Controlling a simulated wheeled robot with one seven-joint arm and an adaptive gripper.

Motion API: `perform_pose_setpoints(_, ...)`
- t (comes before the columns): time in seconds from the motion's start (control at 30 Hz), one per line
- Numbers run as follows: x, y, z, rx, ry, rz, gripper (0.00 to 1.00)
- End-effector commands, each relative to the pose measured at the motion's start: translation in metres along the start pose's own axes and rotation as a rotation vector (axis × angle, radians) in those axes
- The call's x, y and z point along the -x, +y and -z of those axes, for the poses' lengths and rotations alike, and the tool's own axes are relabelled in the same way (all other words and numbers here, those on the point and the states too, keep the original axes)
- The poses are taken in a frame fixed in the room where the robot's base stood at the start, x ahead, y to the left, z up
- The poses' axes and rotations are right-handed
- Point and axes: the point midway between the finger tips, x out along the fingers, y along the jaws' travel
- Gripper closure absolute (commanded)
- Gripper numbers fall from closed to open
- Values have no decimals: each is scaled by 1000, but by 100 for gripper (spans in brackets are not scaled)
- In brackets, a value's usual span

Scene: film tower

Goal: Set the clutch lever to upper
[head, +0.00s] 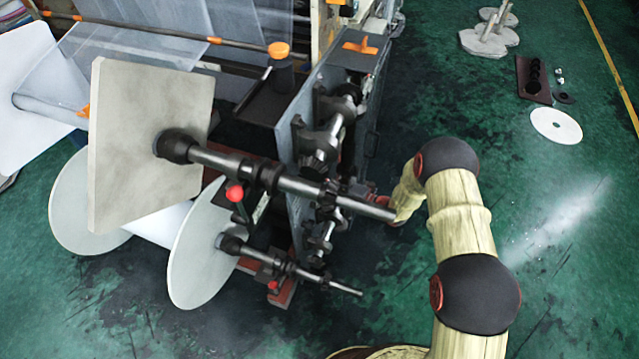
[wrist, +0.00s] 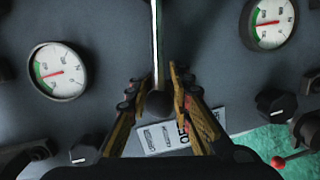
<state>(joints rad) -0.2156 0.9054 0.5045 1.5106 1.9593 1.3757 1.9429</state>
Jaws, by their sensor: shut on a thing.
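In the wrist view, a bright metal rod that appears to be the clutch lever (wrist: 157,45) runs from the top edge down to a dark round knob (wrist: 159,103). The two fingers of my gripper (wrist: 161,88) stand on either side of the knob and are shut on the lever there. A white label plate (wrist: 160,138) with dark print lies on the grey panel behind the fingers, partly covered.
Two round gauges, left (wrist: 57,70) and right (wrist: 268,22), and black dials (wrist: 276,103) flank the gripper on the panel. A red-tipped lever (wrist: 279,162) is at lower right. In the head view, roller shafts (head: 300,187) stick out near my arm.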

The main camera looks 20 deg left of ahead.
Motion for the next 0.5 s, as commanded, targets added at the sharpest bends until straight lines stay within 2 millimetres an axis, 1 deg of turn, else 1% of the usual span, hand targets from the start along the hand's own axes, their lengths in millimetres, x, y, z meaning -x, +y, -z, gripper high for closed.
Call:
perform_pose_setpoints(0.03,1,10,1,-37,4,5,100)
perform_pose_setpoints(0.2,2,23,-1,-162,15,22,100)
perform_pose_setpoints(0.5,2,36,-5,-302,28,43,100)
